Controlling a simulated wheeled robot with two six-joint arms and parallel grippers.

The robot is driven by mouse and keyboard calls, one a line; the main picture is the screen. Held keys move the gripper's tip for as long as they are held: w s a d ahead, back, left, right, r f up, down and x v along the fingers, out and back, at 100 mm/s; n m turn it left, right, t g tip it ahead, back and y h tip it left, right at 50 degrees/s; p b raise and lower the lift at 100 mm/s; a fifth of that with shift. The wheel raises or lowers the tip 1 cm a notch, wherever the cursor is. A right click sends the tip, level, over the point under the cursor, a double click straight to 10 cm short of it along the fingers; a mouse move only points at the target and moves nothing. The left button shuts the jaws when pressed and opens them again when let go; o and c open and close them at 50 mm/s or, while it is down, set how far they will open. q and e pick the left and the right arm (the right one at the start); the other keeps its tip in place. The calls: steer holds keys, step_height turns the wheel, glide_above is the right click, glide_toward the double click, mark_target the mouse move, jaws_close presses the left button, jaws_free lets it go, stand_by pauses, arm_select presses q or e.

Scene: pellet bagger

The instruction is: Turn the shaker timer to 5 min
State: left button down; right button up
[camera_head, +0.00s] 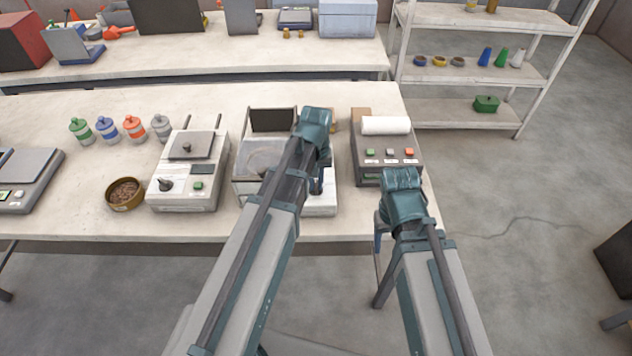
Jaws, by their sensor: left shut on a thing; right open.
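My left gripper (316,186) is at the front right of the middle machine (247,188), a pale box with a dark upright panel and a round part on top. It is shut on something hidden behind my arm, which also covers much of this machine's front. No timer dial or scale can be read. To the left stands a white machine (208,168) with a flat grey top plate, a black knob (165,185) and a green button (198,185). My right gripper (379,232) is open, near the table's front right edge; its fingers are mostly hidden.
A grey box with a white roll (386,125) and several buttons stands right of the middle machine. A bowl of brown pellets (124,193) and several coloured bottles (108,130) are at left. A shelf rack (460,72) stands at the back right. Floor right of the table is mostly clear.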

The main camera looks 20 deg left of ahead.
mark_target(317, 186)
arm_select(q)
steer(key=c, duration=0.9)
jaws_free()
step_height(317, 186, up, 14)
steer(key=p, duration=1.4)
steer(key=shift+f, duration=0.1)
steer(key=s+d+f+m+b, duration=0.2)
steer(key=s+d+f+b, duration=0.1)
steer(key=s, duration=0.1)
steer(key=s+d+f+m+b, duration=0.2)
steer(key=s+d+f+b, duration=0.1)
steer(key=s+d, duration=0.1)
steer(key=s+d+f+m+y+b, duration=0.1)
steer(key=s+d+f+m+b, duration=0.2)
steer(key=s, duration=0.3)
steer(key=shift+d, duration=0.2)
